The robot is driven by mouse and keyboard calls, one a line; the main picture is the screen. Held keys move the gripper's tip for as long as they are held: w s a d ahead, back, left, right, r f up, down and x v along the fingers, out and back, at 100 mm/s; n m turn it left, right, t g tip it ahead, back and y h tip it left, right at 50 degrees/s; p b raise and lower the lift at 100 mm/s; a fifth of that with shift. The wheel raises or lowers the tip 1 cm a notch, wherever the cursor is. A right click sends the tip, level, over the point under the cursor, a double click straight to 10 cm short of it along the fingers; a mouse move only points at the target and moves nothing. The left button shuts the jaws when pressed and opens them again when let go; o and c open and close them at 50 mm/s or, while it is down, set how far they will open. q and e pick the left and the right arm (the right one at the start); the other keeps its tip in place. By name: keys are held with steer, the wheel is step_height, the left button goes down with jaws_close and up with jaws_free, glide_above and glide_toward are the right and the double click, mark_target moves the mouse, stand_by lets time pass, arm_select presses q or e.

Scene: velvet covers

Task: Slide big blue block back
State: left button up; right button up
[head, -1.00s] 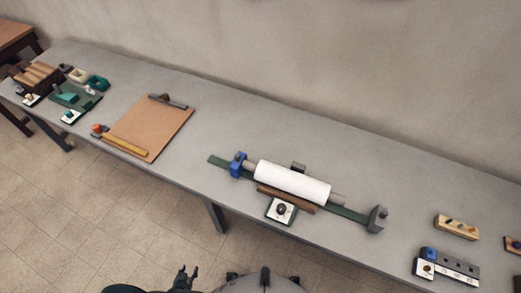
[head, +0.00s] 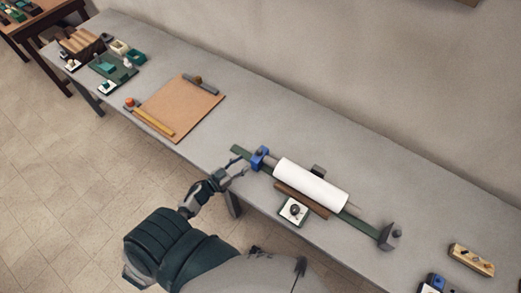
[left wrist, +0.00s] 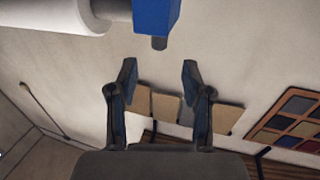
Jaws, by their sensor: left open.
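The big blue block (head: 260,157) stands on the green rail (head: 240,151) at the left end of a white roll (head: 311,184). My left gripper (head: 237,167) is open and empty, just left of and in front of the blue block, apart from it in the head view. In the left wrist view the blue block (left wrist: 156,16) is at the top centre, beyond the open fingers (left wrist: 158,75), with the white roll (left wrist: 50,14) beside it. A grey end stop (head: 390,235) is at the rail's right end. My right gripper is not in view.
A brown bar (head: 301,200) and a small white tile with a dark knob (head: 294,210) lie in front of the roll. A wooden block (head: 471,259) is at the right.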

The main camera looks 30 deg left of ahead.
mark_target(257, 153)
arm_select(q)
steer(key=x, duration=0.9)
steer(key=shift+w+d+f, duration=0.1)
steer(key=shift+w, duration=0.25)
jaws_close()
